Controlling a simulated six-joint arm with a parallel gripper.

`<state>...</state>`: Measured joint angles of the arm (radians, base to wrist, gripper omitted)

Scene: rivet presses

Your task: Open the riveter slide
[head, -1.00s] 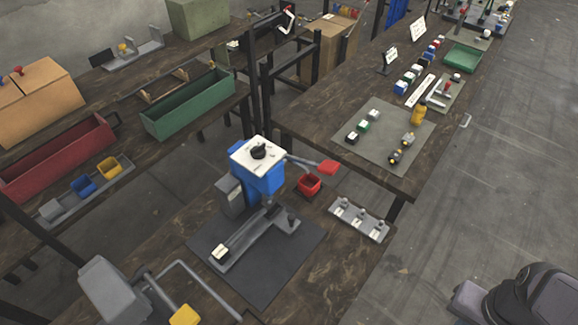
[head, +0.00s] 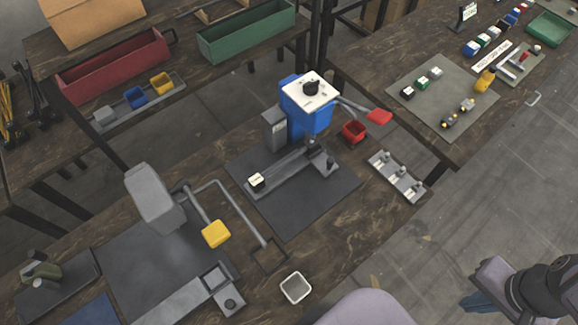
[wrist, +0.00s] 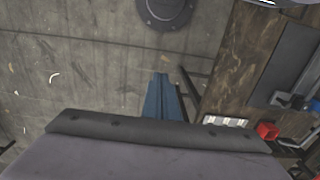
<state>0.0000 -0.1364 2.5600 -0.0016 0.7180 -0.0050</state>
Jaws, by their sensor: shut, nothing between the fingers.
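A blue riveter (head: 306,105) with a white top and black knob stands on a dark mat. A grey slide rail (head: 285,179) runs from its foot to the lower left, with a small pale block (head: 256,180) at the near end. A grey press (head: 152,197) with a yellow handle pad (head: 216,234) stands to its lower left. It has its own grey rail (head: 190,304) at the bottom edge. My gripper (head: 477,302) is at the lower right over the floor, far from both machines. Its blue fingers (wrist: 162,98) are shut and empty in the wrist view.
A red bin (head: 354,131) and a grey fixture plate (head: 397,177) with several pegs are right of the blue riveter. A small pale tray (head: 295,288) lies near the bench's front. Red (head: 115,66) and green (head: 246,31) troughs stand behind. Bare floor separates my gripper from the bench.

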